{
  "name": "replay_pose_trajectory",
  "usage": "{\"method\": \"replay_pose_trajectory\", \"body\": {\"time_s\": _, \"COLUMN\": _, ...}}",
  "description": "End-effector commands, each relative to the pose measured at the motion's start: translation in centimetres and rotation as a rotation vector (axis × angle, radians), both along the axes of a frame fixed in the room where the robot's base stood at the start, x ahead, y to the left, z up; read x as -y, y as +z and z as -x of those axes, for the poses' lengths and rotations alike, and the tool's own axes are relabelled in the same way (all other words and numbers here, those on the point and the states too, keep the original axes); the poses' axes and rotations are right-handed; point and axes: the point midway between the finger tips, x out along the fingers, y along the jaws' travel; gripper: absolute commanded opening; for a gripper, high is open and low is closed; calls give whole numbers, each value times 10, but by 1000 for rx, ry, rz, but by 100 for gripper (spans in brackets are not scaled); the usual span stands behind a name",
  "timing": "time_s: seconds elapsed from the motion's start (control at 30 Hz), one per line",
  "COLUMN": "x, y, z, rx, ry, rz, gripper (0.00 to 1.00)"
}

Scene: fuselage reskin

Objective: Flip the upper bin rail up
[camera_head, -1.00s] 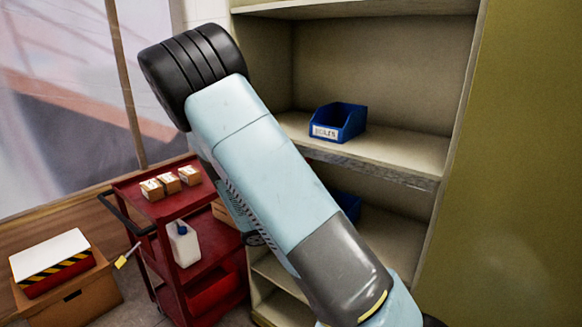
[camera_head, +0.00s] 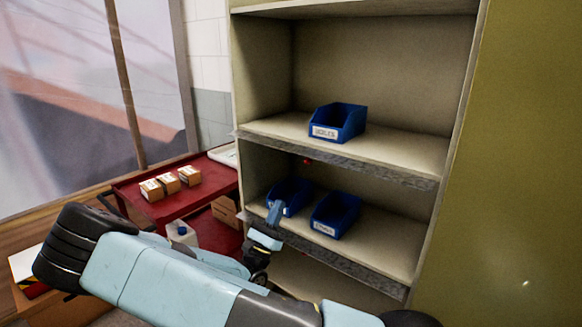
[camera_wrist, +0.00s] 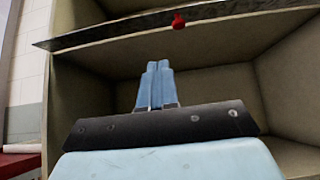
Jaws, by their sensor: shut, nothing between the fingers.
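The upper bin rail (camera_head: 355,168) is a mottled grey strip along the front edge of the upper shelf. In the wrist view the rail (camera_wrist: 110,32) crosses above my fingers, with a red knob (camera_wrist: 178,21) at its lower edge. The red knob (camera_head: 305,161) also shows as a small dot in the head view. My gripper (camera_head: 275,212) is shut and empty, pointing up in front of the lower shelf opening. In the wrist view its fingers (camera_wrist: 153,80) are together, below the rail and left of the knob, apart from both.
A blue bin (camera_head: 338,122) stands on the upper shelf. Two more blue bins, one (camera_head: 336,214) clear and one (camera_head: 292,194) partly behind my gripper, stand on the lower shelf behind a lower rail (camera_head: 340,262). A red cart (camera_head: 135,190) with small boxes stands left.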

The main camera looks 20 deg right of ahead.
Motion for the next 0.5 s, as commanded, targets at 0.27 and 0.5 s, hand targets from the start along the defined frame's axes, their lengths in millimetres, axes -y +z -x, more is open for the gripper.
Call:
{"method": "replay_pose_trajectory", "body": {"time_s": 0.27, "x": 0, "y": 0, "z": 0, "rx": 0, "ry": -1, "rz": -1, "gripper": 0}}
{"method": "replay_pose_trajectory", "body": {"time_s": 0.5, "x": 10, "y": 15, "z": -7, "rx": 2, "ry": -2, "rz": -1, "gripper": 0}}
